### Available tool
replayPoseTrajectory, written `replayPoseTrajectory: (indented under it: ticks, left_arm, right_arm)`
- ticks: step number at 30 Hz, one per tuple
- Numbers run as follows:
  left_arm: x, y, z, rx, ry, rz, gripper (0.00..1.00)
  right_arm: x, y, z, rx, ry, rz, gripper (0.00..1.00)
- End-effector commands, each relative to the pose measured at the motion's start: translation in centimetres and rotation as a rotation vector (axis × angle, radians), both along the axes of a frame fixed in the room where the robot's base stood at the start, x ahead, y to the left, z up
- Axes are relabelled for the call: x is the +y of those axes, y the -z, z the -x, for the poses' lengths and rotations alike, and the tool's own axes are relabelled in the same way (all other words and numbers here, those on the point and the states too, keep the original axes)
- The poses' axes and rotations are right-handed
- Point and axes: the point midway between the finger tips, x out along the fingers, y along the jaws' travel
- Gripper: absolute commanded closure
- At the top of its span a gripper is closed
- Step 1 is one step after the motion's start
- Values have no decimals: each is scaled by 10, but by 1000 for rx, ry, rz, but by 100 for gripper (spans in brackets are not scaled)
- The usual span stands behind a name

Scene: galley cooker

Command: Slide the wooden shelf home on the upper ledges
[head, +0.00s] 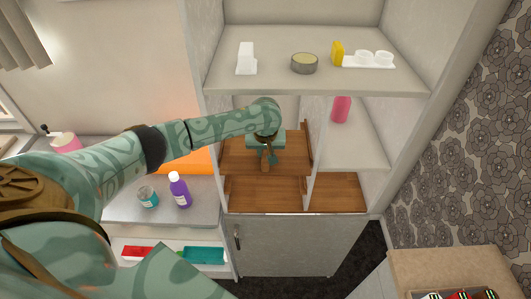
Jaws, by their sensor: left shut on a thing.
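The wooden shelf (238,157) is a brown board inside the left bay of the open cupboard. It lies roughly level, above the wooden floor (262,197) of that bay. My left gripper (268,158) reaches in from the left and is shut on the shelf's front part; the hand covers part of the board. A wooden ledge (308,146) shows along the bay's right wall. The left ledges are mostly hidden, and I cannot tell how far back the shelf sits. My right gripper is not in view.
A white upper shelf (320,79) holds a tin (305,63) and small white items above my arm. A divider (315,150) bounds the bay at right, with a pink cylinder (341,109) beyond. A purple bottle (180,190) and a jar (148,197) stand on the left counter.

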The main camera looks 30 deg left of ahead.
Motion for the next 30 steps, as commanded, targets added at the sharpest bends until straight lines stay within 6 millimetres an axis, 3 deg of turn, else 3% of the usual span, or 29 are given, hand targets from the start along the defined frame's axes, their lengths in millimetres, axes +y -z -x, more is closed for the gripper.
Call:
replayPoseTrajectory:
  ticks: [30]
  left_arm:
    - [13, 0, -23, -2, 0, 0, 100]
  right_arm:
    - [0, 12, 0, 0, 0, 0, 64]
